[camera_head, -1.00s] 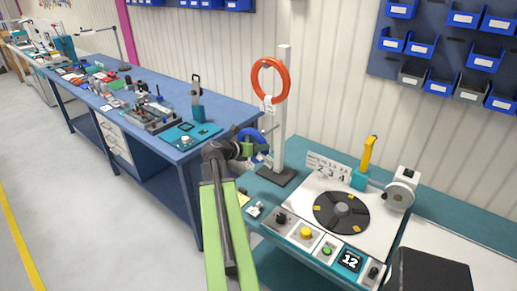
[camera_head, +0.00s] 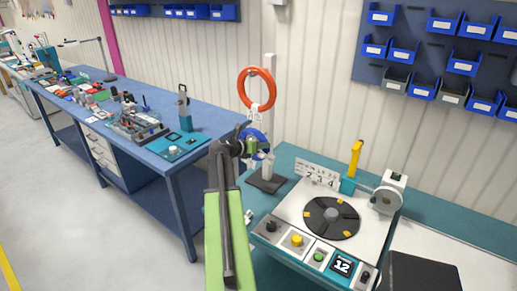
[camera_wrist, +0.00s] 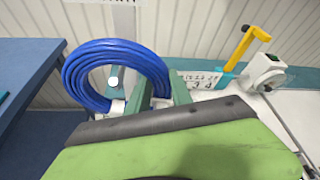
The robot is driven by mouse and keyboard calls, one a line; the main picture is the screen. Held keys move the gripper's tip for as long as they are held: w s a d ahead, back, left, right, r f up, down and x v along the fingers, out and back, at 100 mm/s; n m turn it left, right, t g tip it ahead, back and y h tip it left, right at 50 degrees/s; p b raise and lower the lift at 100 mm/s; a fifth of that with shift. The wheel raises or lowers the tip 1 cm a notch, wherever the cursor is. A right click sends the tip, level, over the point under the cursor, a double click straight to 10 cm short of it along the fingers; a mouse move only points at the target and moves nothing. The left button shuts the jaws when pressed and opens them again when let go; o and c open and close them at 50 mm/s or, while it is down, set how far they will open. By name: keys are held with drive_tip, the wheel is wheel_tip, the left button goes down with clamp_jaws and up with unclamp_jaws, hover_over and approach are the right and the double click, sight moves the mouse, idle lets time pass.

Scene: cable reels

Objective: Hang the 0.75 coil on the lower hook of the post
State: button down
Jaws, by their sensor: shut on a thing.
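The blue coil (camera_head: 262,136), likely the 0.75 coil, is in my gripper (camera_head: 252,147) in front of the post (camera_head: 268,62). In the wrist view the blue coil (camera_wrist: 78,75) stands upright as a ring, with my gripper's teal fingers (camera_wrist: 160,92) shut on its lower right side. A grey round hook end (camera_wrist: 117,77) shows within the ring's opening; I cannot tell whether it passes through. A white tag (camera_wrist: 116,107) is at the coil's bottom; its print is unreadable. An orange coil (camera_head: 243,92) with a white tag hangs higher on the post.
The post's dark base (camera_head: 266,184) stands on the teal bench, left of a machine with a black turntable (camera_head: 331,218) and a yellow handle (camera_head: 355,157). A blue workbench (camera_head: 180,110) with tools is to the left. Blue bins hang on the back wall.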

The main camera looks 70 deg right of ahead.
drive_tip(key=shift+s+d, duration=0.2)
drive_tip(key=shift+d, duration=0.7)
drive_tip(key=f+b, duration=0.2)
drive_tip(key=b, duration=0.1)
drive_tip(key=shift+s+d+f, duration=0.1)
drive_tip(key=shift+d+f, duration=0.1)
drive_tip(key=shift+f, duration=0.2)
drive_tip(key=c, duration=1.1)
unclamp_jaws()
drive_tip(key=shift+o, duration=0.2)
drive_tip(key=o, duration=0.6)
drive_tip(key=shift+o, duration=0.2)
drive_tip(key=shift+a, duration=0.15)
